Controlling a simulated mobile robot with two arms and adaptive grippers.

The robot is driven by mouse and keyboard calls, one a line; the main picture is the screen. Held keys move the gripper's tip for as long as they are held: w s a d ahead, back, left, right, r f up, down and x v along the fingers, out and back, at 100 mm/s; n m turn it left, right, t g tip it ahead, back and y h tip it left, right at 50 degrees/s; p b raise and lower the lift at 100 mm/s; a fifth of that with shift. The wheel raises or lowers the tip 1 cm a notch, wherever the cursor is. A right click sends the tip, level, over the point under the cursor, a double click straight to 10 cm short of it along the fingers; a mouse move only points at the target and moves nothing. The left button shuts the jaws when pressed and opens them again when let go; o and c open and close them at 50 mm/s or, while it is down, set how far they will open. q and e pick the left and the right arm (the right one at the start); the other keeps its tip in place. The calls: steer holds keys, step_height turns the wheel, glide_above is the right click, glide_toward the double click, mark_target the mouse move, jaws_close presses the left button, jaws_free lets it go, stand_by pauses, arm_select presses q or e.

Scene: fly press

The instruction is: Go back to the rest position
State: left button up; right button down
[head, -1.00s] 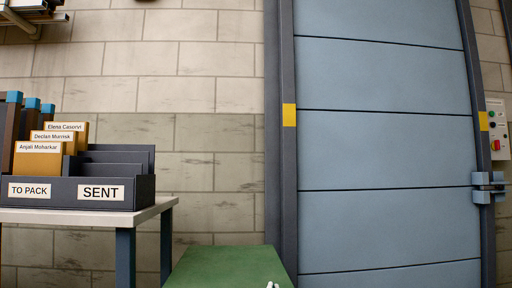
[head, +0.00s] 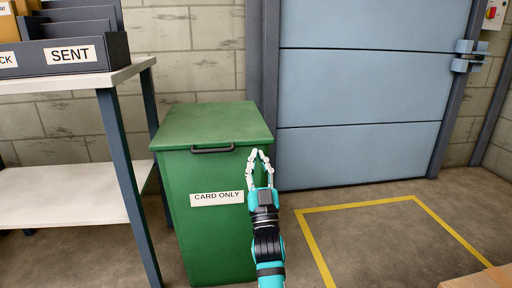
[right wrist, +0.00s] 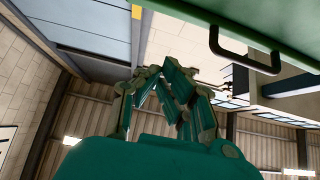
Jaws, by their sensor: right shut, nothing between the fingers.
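My right gripper (head: 259,154) stands upright in front of the green bin (head: 205,230), near the right end of its lid handle. Its fingers are bowed, with the tips close together, and hold nothing. In the right wrist view the gripper (right wrist: 163,72) points up past the bin's green edge, with the black handle (right wrist: 245,55) close at upper right. I cannot tell whether any part touches the bin. My left gripper is not in view.
A bench (head: 70,205) with a SENT tray (head: 85,54) stands left of the bin. A grey-blue shutter door (head: 360,100) is behind. Yellow lines (head: 317,250) mark open floor at right. A brown surface (head: 480,279) shows at the bottom right corner.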

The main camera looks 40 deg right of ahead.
steer(key=shift+s+a+f, duration=0.2)
steer(key=shift+s, duration=0.1)
